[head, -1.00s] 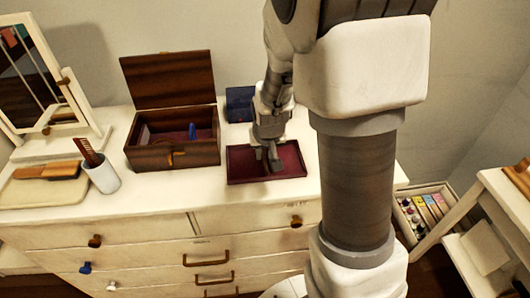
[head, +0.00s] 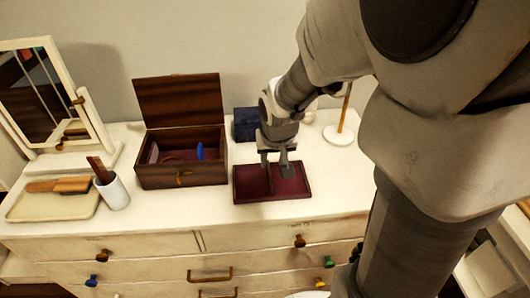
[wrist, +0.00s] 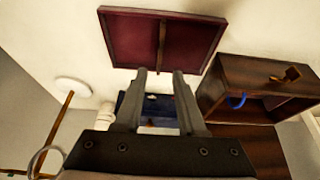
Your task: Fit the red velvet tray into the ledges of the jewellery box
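The red velvet tray (head: 250,184) lies flat on the white dresser, right of the jewellery box. It has a dark rim and a divider across its middle. The wooden jewellery box (head: 183,177) stands with its lid up and a blue item (head: 199,151) inside; its ledges are not clear to see. My gripper (head: 274,170) is open and empty over the tray, pointing down, with a finger to each side of the divider. In the wrist view, the fingertips (wrist: 159,74) are at the tray's near edge, in line with the divider; contact cannot be told.
A dark blue box (head: 246,125) stands behind the tray. A white round base with a post (head: 340,135) is at back right. A white cup with a comb (head: 114,193), a cream tray (head: 42,208) with a brush, and a mirror (head: 40,80) stand at left.

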